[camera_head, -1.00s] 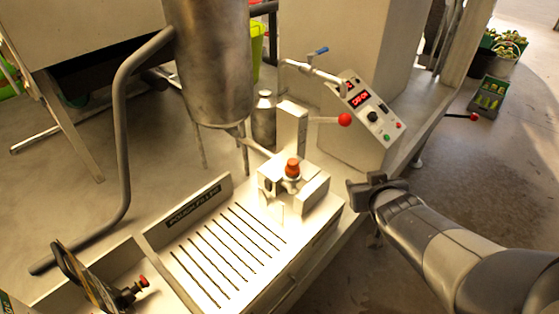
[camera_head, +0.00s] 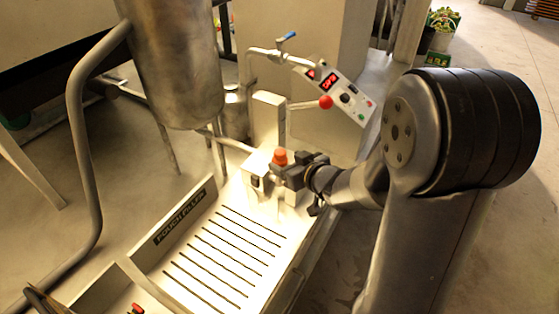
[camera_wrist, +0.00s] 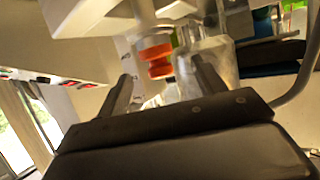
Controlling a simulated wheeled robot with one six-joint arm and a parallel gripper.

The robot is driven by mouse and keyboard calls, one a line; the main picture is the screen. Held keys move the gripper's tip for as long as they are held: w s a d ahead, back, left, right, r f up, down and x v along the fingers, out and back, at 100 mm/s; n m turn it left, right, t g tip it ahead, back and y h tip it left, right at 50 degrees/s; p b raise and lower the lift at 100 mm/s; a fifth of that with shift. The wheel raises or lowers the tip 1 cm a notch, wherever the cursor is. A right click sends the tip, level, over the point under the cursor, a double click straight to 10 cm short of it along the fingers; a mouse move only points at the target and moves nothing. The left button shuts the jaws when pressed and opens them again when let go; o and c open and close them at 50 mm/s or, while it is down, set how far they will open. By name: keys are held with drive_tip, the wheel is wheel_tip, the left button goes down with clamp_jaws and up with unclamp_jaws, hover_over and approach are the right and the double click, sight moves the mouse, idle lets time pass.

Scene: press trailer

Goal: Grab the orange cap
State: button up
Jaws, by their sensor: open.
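The orange cap (camera_head: 280,157) sits upright on the small fixture at the far end of the slatted tray, in front of the upright post. In the wrist view the orange cap (camera_wrist: 155,60) shows ahead of my gripper, between its two fingers in the picture. My gripper (camera_head: 280,172) is at the right side of the cap, at about its height or slightly below. In the wrist view my gripper (camera_wrist: 160,85) has its fingers apart with nothing held. I cannot tell whether a finger touches the cap.
The pouch filler tray (camera_head: 225,255) with dark slots lies in front of the fixture. A steel tank (camera_head: 175,65) hangs at left above it. A control panel (camera_head: 345,95) and a red ball lever (camera_head: 326,102) stand behind. Open floor is at right.

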sight(282, 159)
drive_tip(key=shift+f+x, duration=0.15)
drive_tip(key=shift+x, duration=1.15)
drive_tip(key=shift+f+x, duration=0.1)
drive_tip(key=shift+x, duration=1.25)
drive_tip(key=shift+s+d, duration=0.1)
drive_tip(key=shift+d, duration=0.1)
drive_tip(key=shift+c, duration=0.3)
drive_tip(key=c, duration=1.1)
